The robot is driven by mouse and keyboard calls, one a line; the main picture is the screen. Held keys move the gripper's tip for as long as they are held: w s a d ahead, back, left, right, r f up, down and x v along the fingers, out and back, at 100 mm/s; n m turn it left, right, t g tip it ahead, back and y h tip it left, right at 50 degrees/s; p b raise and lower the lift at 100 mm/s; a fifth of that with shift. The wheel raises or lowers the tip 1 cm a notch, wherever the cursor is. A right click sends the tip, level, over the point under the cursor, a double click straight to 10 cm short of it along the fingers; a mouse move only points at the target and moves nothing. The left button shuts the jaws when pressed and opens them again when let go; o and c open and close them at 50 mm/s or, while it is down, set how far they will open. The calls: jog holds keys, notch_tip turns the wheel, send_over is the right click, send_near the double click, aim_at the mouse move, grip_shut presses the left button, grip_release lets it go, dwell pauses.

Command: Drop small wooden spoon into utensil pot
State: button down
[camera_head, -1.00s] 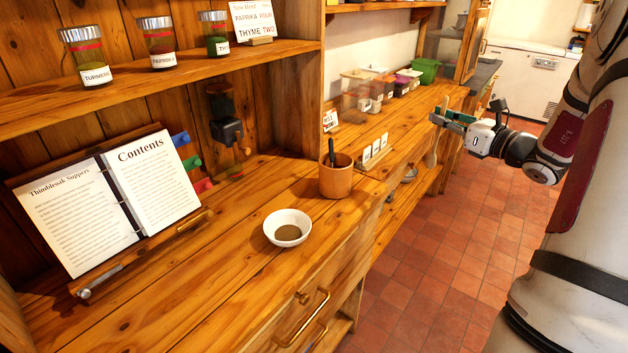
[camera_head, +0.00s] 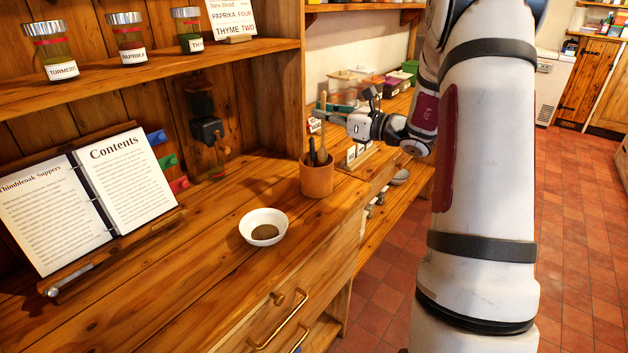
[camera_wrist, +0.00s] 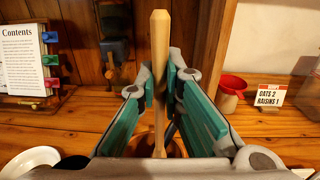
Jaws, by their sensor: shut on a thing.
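The small wooden spoon (camera_head: 323,120) is upright in my gripper (camera_head: 333,111), its pale handle sticking up above the jaws. The handle also shows in the wrist view (camera_wrist: 160,50), between the green-lined fingers (camera_wrist: 163,105), which are shut on it. The utensil pot (camera_head: 317,180) is a brown wooden cup on the counter with a dark-handled utensil (camera_head: 312,150) standing in it. The pot's rim (camera_wrist: 178,150) shows partly behind the fingers in the wrist view.
A white bowl (camera_head: 263,219) of brown powder stands front left of the pot. A recipe book (camera_head: 85,195) on a stand is further left. Spice jars stand on the shelf (camera_head: 150,65) above.

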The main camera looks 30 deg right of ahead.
aim_at(324, 135)
jog(key=shift+d+f+b, duration=0.1)
jog(key=shift+f+b, duration=1.5)
jog(key=shift+f, duration=1.4)
jog(key=c, duration=1.7)
grip_release()
jog(key=shift+o, duration=0.2)
jog(key=shift+s, duration=0.15)
jog(key=v, duration=1.1)
jog(key=shift+s+d, duration=0.15)
jog(key=shift+s, duration=0.25)
